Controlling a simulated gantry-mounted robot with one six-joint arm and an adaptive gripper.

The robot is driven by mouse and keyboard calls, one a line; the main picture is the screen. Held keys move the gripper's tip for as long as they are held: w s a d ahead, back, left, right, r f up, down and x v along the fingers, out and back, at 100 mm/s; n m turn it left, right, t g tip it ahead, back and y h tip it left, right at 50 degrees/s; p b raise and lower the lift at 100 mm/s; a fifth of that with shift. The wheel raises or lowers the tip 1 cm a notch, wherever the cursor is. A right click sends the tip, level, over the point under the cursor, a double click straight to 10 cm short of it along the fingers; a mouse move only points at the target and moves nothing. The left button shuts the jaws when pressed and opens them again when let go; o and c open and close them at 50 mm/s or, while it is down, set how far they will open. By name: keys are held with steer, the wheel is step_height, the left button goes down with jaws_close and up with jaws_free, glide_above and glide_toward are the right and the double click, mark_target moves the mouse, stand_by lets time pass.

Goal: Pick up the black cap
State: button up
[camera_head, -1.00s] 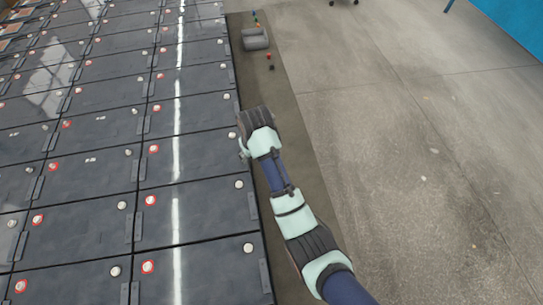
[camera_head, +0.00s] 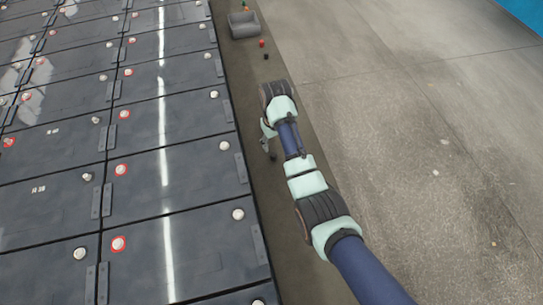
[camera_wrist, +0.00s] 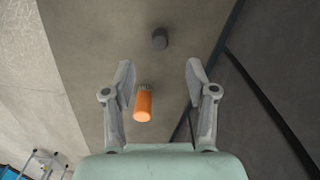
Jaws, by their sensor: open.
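The black cap is a small dark cylinder (camera_wrist: 159,39) standing on the grey strip of floor in the wrist view. It lies beyond and roughly between my fingertips. In the head view it is a small dark dot (camera_head: 266,57). My gripper (camera_wrist: 160,72) is open with nothing held. In the head view my gripper (camera_head: 268,150) hangs partly hidden beside the arm, nearer to me than the cap. An orange-red cylinder (camera_wrist: 143,104) shows between the fingers in the wrist view, apparently below them.
A red cap (camera_head: 262,43) stands close to the black one. A grey box (camera_head: 243,25) with small coloured items behind it lies farther along the strip. Rows of dark battery modules (camera_head: 190,190) fill the left. Bare concrete (camera_head: 420,130) is open at right.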

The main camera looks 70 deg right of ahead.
mark_target(274, 154)
step_height(274, 154, down, 2)
steer(key=shift+w+d+f+b, duration=0.1)
steer(key=shift+b, duration=0.4)
steer(key=shift+f+b, duration=1.8)
steer(key=shift+f, duration=2.05)
steer(key=shift+r, duration=0.1)
steer(key=c, duration=0.9)
